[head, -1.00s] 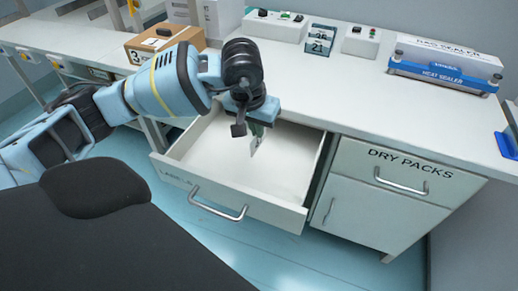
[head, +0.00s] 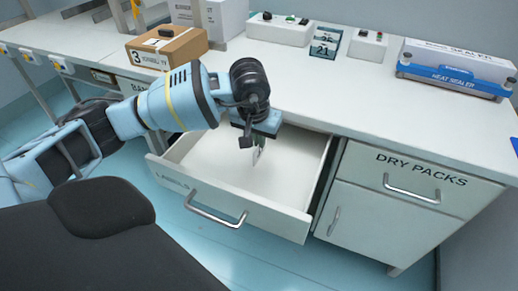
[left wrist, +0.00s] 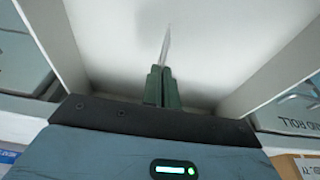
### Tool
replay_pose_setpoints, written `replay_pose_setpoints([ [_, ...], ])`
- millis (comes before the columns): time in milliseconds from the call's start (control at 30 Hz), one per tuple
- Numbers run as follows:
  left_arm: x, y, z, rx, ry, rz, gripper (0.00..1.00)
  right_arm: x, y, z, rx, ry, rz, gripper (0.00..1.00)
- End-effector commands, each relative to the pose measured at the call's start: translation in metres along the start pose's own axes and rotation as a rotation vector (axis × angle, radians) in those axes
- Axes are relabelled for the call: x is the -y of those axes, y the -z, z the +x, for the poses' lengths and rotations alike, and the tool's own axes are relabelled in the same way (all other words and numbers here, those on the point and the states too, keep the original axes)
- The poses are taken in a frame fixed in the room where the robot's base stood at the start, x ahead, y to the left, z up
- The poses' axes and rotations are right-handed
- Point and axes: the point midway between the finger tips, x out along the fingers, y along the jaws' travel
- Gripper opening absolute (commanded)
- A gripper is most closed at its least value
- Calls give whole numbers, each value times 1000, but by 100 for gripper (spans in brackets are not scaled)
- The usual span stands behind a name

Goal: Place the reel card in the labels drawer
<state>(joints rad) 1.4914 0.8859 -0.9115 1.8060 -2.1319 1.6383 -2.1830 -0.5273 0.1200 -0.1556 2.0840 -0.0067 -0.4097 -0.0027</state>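The labels drawer (head: 180,190) is pulled open, its word "LABELS" on the front panel, and its inside looks empty. My left gripper (head: 258,146) points down into the drawer's opening. In the left wrist view the left gripper (left wrist: 162,85) has its green fingers together on the reel card (left wrist: 167,45), a thin pale card seen almost edge-on. The reel card (head: 257,156) also shows small below the fingers in the head view. It hangs over the drawer floor; whether it touches the floor I cannot tell. My right gripper is in neither view.
The closed dry packs drawer (head: 415,178) is right of the open one. On the counter (head: 330,90) stand a cardboard box (head: 166,47), a blue and white heat sealer (head: 455,70), a small number display (head: 325,42) and switch boxes. The counter's middle is clear.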

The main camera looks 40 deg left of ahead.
Motion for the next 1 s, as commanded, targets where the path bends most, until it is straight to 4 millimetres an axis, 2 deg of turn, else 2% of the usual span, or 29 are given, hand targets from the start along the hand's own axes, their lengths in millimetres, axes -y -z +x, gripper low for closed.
replay_pose_setpoints([
  [233,0,-2,7,1,0,0,0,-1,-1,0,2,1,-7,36],
  [500,0,-10,37,2,-1,1,0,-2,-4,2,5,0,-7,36],
  [867,0,-10,41,0,0,1,0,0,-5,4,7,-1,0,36],
  [1000,0,-10,40,0,0,1,15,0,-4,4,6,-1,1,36],
])
